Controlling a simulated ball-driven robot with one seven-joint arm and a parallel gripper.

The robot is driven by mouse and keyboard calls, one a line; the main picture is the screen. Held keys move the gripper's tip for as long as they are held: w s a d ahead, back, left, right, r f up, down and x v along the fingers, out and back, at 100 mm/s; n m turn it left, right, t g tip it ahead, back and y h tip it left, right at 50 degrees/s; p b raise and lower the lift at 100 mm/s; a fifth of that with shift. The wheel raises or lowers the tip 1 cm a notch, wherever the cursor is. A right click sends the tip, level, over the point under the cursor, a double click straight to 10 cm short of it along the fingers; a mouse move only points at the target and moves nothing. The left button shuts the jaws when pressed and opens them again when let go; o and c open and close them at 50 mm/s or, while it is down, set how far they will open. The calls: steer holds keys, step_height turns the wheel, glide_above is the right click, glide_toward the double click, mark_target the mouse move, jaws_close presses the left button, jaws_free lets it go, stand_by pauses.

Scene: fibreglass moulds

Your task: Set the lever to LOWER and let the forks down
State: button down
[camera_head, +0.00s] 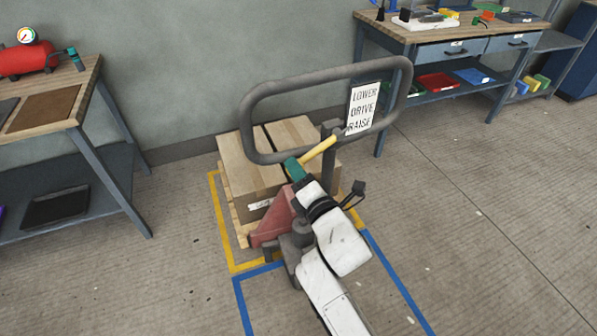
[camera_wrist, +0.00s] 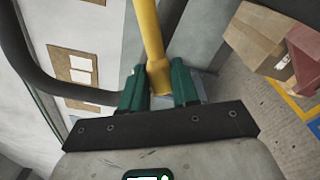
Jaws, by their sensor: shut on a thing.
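The yellow lever (camera_head: 318,150) sticks out left and downward from the pallet truck's handle post, beside the sign (camera_head: 361,108) reading LOWER, DRIVE, RAISE from top to bottom. I cannot tell which setting it is in. My gripper (camera_head: 297,168), with green fingers, is shut on the lever's free end. In the wrist view the lever (camera_wrist: 149,35) runs down between the two fingertips (camera_wrist: 160,84). The truck's grey loop handle (camera_head: 262,88) stands around the lever. Its red body (camera_head: 273,221) is partly behind my arm. The forks are hidden under the loaded pallet (camera_head: 238,217).
Cardboard boxes (camera_head: 240,165) sit on the pallet, inside a yellow floor outline (camera_head: 220,227). A blue outline (camera_head: 243,304) lies in front. Workbenches stand at left (camera_head: 82,105) and back right (camera_head: 421,35). The floor at right (camera_head: 480,190) is clear.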

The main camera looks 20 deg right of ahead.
step_height(320, 180, up, 11)
steer(key=m+p, duration=0.7)
steer(key=m, duration=0.4)
steer(key=shift+r, duration=0.2)
steer(key=shift+d, duration=0.15)
steer(key=c, duration=0.9)
jaws_free()
steer(key=shift+s, duration=0.1)
steer(key=s, duration=0.7)
steer(key=s+b, duration=0.1)
steer(key=s, duration=0.2)
steer(key=shift+s+d, duration=0.3)
